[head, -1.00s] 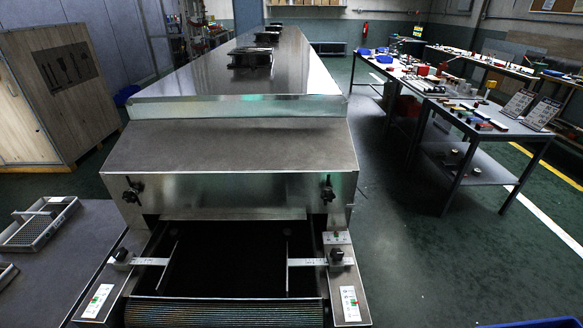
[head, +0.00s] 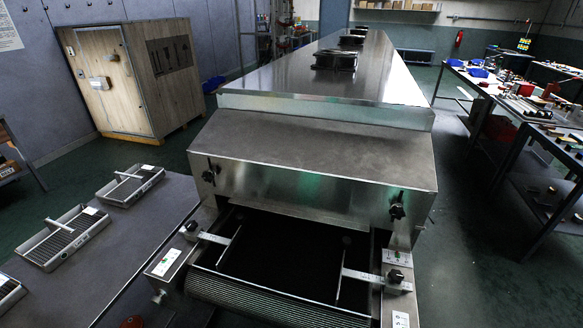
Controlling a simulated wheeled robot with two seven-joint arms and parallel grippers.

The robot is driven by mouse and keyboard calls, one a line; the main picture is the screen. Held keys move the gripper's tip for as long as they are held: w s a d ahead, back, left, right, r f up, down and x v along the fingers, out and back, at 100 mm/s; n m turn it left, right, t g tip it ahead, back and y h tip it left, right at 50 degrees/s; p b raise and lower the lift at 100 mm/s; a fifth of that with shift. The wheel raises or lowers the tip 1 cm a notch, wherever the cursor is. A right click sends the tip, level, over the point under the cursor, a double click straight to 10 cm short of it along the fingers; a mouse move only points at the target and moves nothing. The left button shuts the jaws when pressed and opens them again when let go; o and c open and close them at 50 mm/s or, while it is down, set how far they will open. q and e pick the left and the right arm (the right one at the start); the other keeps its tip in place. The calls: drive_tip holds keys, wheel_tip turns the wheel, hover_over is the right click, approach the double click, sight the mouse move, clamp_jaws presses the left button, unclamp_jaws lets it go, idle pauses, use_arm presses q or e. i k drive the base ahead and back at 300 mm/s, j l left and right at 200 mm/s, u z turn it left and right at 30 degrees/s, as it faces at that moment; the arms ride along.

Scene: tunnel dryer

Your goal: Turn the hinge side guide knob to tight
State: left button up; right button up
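The tunnel dryer (head: 310,155) stands ahead with its dark belt opening facing me. A left side guide (head: 230,245) and a right side guide (head: 345,275) reach over the belt on pale scale bars. A black guide knob (head: 191,227) sits at the left bar's outer end, and another black guide knob (head: 395,276) at the right bar's outer end. I cannot tell which is on the hinge side, nor whether either is tight. Black hood knobs sit on the hood's front, left (head: 210,172) and right (head: 397,210). Neither gripper is in view.
A grey table (head: 130,235) at the left holds metal trays (head: 62,236). A wooden cabinet (head: 135,80) stands behind it. Cluttered workbenches (head: 530,140) stand at the right. Green floor (head: 465,250) is clear between the dryer and benches.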

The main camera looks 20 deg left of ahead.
sight(191, 225)
drive_tip(key=u, duration=1.25)
